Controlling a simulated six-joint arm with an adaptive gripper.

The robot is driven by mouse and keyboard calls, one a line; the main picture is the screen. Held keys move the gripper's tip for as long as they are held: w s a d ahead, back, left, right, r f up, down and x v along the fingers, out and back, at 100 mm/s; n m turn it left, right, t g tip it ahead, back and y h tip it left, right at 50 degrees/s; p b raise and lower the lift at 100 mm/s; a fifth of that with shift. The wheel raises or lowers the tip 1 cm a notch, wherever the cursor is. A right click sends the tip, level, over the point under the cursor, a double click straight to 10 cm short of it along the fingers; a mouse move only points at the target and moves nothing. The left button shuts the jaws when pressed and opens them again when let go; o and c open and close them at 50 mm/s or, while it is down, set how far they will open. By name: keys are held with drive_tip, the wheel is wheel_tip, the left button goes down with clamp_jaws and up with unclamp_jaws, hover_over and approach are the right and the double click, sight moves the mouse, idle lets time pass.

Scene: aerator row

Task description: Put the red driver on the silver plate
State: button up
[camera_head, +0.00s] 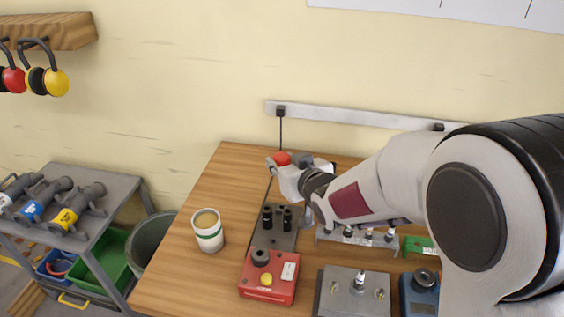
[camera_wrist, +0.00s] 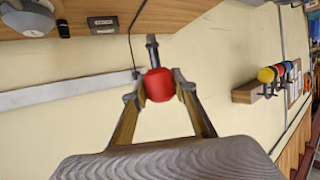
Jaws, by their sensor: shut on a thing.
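The red driver (camera_head: 283,158) is held up near the back edge of the wooden bench, close to the wall. In the wrist view its red handle (camera_wrist: 159,86) sits between the fingers of my gripper (camera_wrist: 160,88), and its dark shank points away from them. My gripper (camera_head: 280,167) is shut on the handle and holds it above the bench top. A silver-grey plate (camera_head: 338,302) with metal fittings on it lies at the front of the bench, below my arm. I cannot tell for certain that it is the silver plate of the task.
A dark plate (camera_head: 263,238) with two black posts and a red box (camera_head: 266,290) stand mid-bench. A white cup (camera_head: 208,237) stands left of them. A rack of drivers (camera_head: 330,236) and a blue device (camera_head: 419,293) are at the right. The left back of the bench is clear.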

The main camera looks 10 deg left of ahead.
drive_tip(key=shift+r, duration=0.15)
wheel_tip(320, 180, up, 11)
drive_tip(key=shift+f, duration=0.15)
drive_tip(key=w+d+m+t+h, duration=0.15)
drive_tip(key=w+d, duration=0.35)
drive_tip(key=d, duration=1)
drive_tip(key=w+d+m+t+h, duration=0.1)
drive_tip(key=w+d+m+h, duration=0.25)
drive_tip(key=d, duration=1.15)
drive_tip(key=d+m+h, duration=0.2)
drive_tip(key=d+h, duration=0.1)
drive_tip(key=d, duration=1.4)
drive_tip(key=s+d+m+h, duration=0.1)
drive_tip(key=s+d, duration=0.2)
drive_tip(key=d, duration=0.4)
drive_tip(key=s+d+m+h, duration=0.1)
drive_tip(key=s+d, duration=0.3)
drive_tip(key=d, duration=0.4)
wheel_tip(320, 180, down, 12)
drive_tip(key=shift+w, duration=0.2)
drive_tip(key=shift+f, duration=0.15)
wheel_tip(320, 180, down, 6)
